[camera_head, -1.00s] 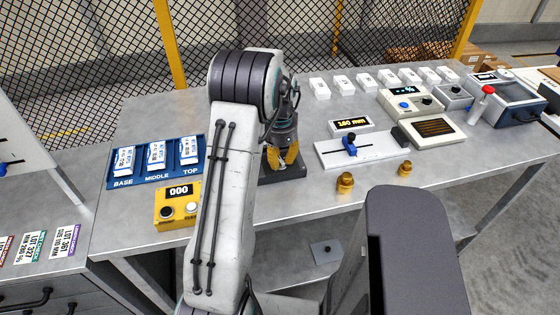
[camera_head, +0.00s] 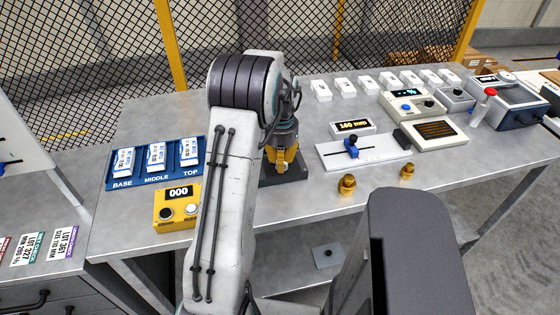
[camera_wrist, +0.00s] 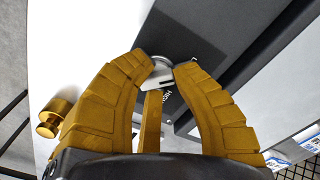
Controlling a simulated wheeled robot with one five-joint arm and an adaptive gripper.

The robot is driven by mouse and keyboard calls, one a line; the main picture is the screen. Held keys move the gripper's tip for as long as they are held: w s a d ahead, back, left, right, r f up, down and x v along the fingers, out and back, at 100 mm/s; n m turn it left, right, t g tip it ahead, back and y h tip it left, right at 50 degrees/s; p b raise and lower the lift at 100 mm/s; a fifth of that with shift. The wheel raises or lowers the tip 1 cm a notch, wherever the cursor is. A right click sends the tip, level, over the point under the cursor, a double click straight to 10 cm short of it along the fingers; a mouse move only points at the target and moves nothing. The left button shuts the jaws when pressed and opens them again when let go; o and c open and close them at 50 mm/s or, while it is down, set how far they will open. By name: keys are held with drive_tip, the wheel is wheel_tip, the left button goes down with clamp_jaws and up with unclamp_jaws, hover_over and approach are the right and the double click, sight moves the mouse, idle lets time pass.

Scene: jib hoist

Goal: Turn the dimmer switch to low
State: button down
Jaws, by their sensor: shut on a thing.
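My gripper (camera_head: 284,163) points down over a dark base plate (camera_head: 296,175) on the bench, just right of my arm. The knob sits by a dark panel (camera_wrist: 190,58) with white lettering, partly hidden by a finger. In the head view the knob is hidden by my gripper.
A yellow counter box (camera_head: 178,206) and a blue rack (camera_head: 115,181) stand left of my arm. A white slider unit (camera_head: 390,153) with a blue handle, brass knobs (camera_head: 347,184) and several instruments stand to the right. A mesh fence (camera_head: 120,50) runs behind.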

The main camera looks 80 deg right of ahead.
drive_tip(key=shift+s+a+f, duration=0.15)
drive_tip(key=shift+a+f, duration=0.1)
drive_tip(key=shift+a, duration=0.05)
drive_tip(key=c, duration=1.2)
unclamp_jaws()
drive_tip(key=shift+s, duration=0.2)
drive_tip(key=shift+c, duration=0.2)
drive_tip(key=o, duration=0.4)
drive_tip(key=shift+w+d+r, duration=0.1)
drive_tip(key=shift+d+r, duration=0.05)
drive_tip(key=shift+r, duration=0.15)
drive_tip(key=shift+d+r, duration=0.1)
drive_tip(key=shift+r, duration=0.15)
wheel_tip(320, 180, up, 11)
drive_tip(key=shift+r, duration=0.1)
